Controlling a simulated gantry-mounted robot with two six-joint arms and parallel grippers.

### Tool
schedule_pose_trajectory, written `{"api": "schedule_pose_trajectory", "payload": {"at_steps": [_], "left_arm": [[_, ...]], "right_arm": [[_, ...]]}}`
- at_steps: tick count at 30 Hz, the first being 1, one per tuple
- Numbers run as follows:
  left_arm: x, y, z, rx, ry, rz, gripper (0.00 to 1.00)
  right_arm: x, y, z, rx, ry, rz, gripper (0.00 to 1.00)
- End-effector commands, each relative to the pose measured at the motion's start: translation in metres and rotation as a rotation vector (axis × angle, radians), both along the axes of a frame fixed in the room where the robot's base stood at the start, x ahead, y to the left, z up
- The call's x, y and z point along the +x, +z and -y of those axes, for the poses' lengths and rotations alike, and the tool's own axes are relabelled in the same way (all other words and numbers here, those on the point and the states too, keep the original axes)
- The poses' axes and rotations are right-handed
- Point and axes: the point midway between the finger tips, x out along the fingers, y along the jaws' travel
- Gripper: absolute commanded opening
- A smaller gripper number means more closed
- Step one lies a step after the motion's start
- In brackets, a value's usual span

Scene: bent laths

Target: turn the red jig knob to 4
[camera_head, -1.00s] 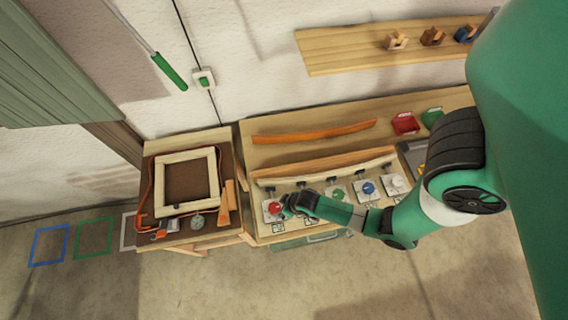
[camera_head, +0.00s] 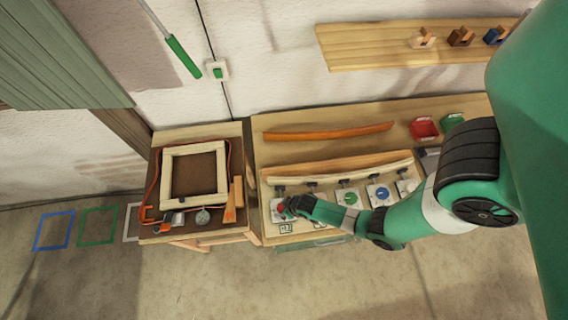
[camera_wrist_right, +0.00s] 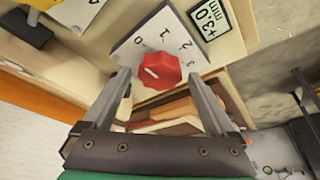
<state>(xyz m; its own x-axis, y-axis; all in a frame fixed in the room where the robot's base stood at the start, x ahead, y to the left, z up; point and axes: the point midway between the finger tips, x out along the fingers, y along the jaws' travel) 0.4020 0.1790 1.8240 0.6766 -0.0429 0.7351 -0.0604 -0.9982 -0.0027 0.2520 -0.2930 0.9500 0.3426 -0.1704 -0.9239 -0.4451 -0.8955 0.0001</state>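The red jig knob (camera_wrist_right: 160,70) sits on a white dial plate (camera_wrist_right: 138,48) with printed numbers; 0, 1 and 2 can be made out. A white mark shows on the knob, but I cannot tell exactly which number it points to. My right gripper (camera_wrist_right: 159,76) is open, with one finger on each side of the knob and gaps visible between them. In the head view the right gripper (camera_head: 288,207) is at the red knob (camera_head: 280,208) and partly covers it. My left gripper is not in view.
A green knob (camera_head: 348,198) and a blue knob (camera_head: 381,193) stand to the right on the same bench. A pale bent lath (camera_head: 340,172) runs behind the knobs. A side table (camera_head: 153,232) with a frame stands left.

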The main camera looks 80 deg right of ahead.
Motion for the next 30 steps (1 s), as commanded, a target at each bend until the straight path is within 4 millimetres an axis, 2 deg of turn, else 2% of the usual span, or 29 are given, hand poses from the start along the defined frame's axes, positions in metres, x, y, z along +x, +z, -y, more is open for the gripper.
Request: {"api": "schedule_pose_trajectory", "payload": {"at_steps": [1, 2, 13, 23, 30], "left_arm": [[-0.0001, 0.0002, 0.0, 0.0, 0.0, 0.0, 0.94], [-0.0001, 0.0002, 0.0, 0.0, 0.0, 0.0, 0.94], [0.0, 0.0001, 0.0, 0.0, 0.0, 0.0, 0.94], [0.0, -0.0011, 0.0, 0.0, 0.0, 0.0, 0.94], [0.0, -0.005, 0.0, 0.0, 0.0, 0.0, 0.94]], "right_arm": [[0.0, 0.0001, 0.0, 0.0, 0.0, 0.0, 0.81], [0.0, 0.0001, 0.0, 0.0, 0.0, 0.0, 0.76], [-0.0001, 0.0002, 0.0, 0.0, 0.0, 0.0, 0.09], [0.0001, -0.0003, -0.0005, 0.0, -0.037, 0.0, 0.08], [0.0012, -0.0008, -0.0016, -0.001, -0.161, 0.001, 0.08]]}}
